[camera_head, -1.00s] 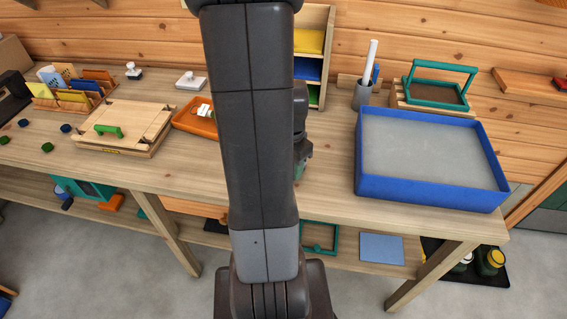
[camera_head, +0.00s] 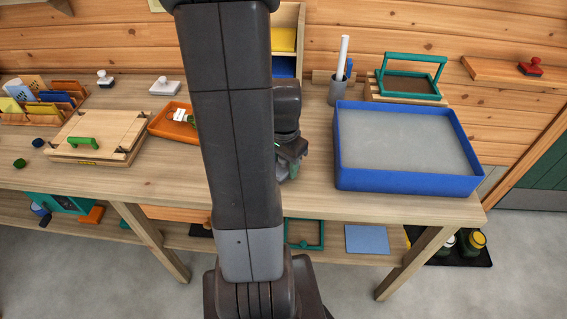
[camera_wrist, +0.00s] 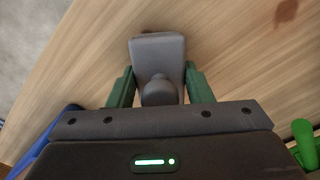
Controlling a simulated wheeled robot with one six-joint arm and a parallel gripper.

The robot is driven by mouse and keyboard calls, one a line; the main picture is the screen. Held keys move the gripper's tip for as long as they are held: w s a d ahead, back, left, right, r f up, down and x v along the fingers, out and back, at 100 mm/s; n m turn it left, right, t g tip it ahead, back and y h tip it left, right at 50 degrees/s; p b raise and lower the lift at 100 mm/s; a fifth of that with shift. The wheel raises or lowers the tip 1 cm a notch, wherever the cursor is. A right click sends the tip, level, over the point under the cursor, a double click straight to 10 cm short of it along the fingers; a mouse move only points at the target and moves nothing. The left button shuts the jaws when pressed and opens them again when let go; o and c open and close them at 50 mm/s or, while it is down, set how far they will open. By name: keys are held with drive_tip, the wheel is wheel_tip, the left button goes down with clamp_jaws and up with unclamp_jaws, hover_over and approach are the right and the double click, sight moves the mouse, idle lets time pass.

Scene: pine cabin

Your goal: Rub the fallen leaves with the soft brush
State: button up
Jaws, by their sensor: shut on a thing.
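My gripper (camera_wrist: 159,78) is shut on a grey, rounded block with a knob, which looks like the soft brush (camera_wrist: 157,50). The green fingers press its two sides, above the bare wooden bench top. Its underside and any bristles are hidden, though a dark edge shows behind it. In the head view, my gripper (camera_head: 292,162) is partly hidden by my arm, over the bench left of the blue tray.
The blue-rimmed tray (camera_head: 410,184) with a flat grey inside stands at the bench's right. Behind it are a pen cup (camera_head: 338,92) and a green-framed mould (camera_head: 410,57). An orange tray (camera_head: 168,126) and a wooden press (camera_head: 95,152) stand left. Bench (camera_head: 150,184) front is clear.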

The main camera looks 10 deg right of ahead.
drive_tip(key=shift+r+p, duration=2.1)
drive_tip(key=shift+r, duration=0.7)
drive_tip(key=shift+r+p, duration=1.3)
drive_tip(key=shift+r, duration=0.25)
